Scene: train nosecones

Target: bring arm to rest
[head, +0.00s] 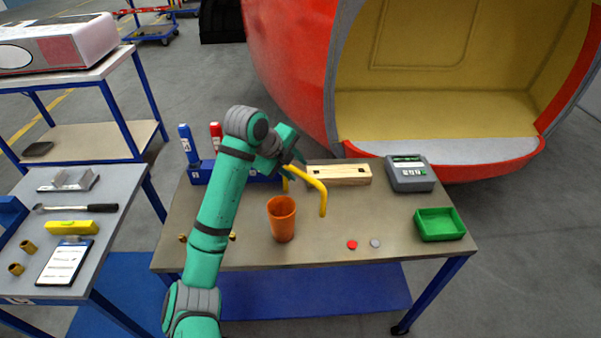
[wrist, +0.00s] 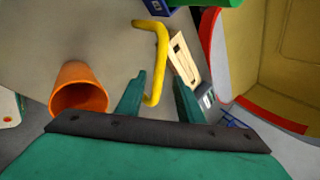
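My green arm reaches over the workbench (head: 375,235) from its front edge. My gripper (head: 301,160) is above the middle of the bench, near the upper end of a bent yellow bar (head: 322,195). In the wrist view, the two fingers of my gripper (wrist: 160,85) stand apart. The yellow bar (wrist: 162,50) shows in the gap between them, and I see no finger closed on it. Whether a finger touches the bar I cannot tell. My arm hides part of the bench's left side.
An orange cup (head: 282,220) stands just in front of the bar. A wooden block (head: 340,174), grey device (head: 409,173), green tray (head: 440,224) and red disc (head: 352,244) are to the right. A blue holder (head: 201,172) is behind my arm. The red nosecone (head: 290,60) rises behind the bench.

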